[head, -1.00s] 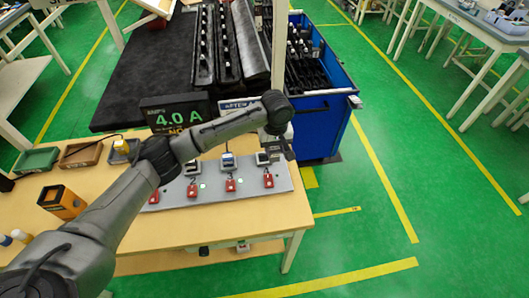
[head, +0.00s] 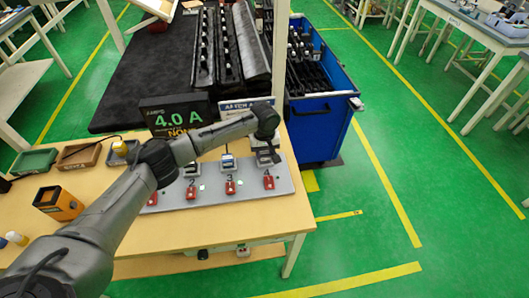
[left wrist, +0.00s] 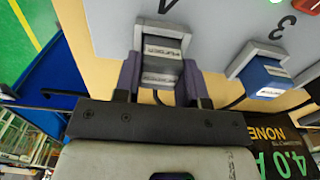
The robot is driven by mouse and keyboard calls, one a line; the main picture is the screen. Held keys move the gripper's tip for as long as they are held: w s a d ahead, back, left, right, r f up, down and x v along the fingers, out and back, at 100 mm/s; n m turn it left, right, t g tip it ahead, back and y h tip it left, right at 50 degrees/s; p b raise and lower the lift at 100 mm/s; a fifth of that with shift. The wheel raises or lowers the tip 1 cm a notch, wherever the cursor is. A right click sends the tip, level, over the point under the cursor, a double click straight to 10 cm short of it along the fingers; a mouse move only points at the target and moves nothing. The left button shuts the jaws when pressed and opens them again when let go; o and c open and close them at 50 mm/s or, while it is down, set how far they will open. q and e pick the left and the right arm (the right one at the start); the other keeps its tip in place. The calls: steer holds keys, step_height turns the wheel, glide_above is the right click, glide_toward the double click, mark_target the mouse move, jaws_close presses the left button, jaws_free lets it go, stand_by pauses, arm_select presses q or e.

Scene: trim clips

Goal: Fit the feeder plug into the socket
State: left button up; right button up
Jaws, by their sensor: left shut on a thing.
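The feeder plug (left wrist: 160,65) is a grey block with a white "FEEDER" label, seen in the left wrist view. My left gripper (left wrist: 160,88) is shut on it, one dark finger on each side. The plug's front is at the grey socket (left wrist: 160,30) of position 4. I cannot tell how deep it sits in the socket. In the head view my left gripper (head: 267,156) is over the right end of the grey panel (head: 215,195), above the red switch (head: 268,182) marked 4. My right gripper is not in view.
A blue plug (left wrist: 264,78) sits at position 3 beside my gripper. A display (head: 176,117) reading "4.0 A" and "NONE" stands behind the panel. A blue cart (head: 322,122) is at the right. The table's front (head: 200,232) is clear.

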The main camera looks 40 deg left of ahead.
mark_target(265, 152)
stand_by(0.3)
arm_select(q)
steer(key=o, duration=0.9)
steer(key=shift+f, duration=0.1)
steer(key=shift+o, duration=0.2)
steer(key=shift+r, duration=0.4)
step_height(265, 152, up, 12)
steer(key=p, duration=0.1)
steer(key=shift+f+p, duration=0.25)
steer(key=shift+p, duration=0.15)
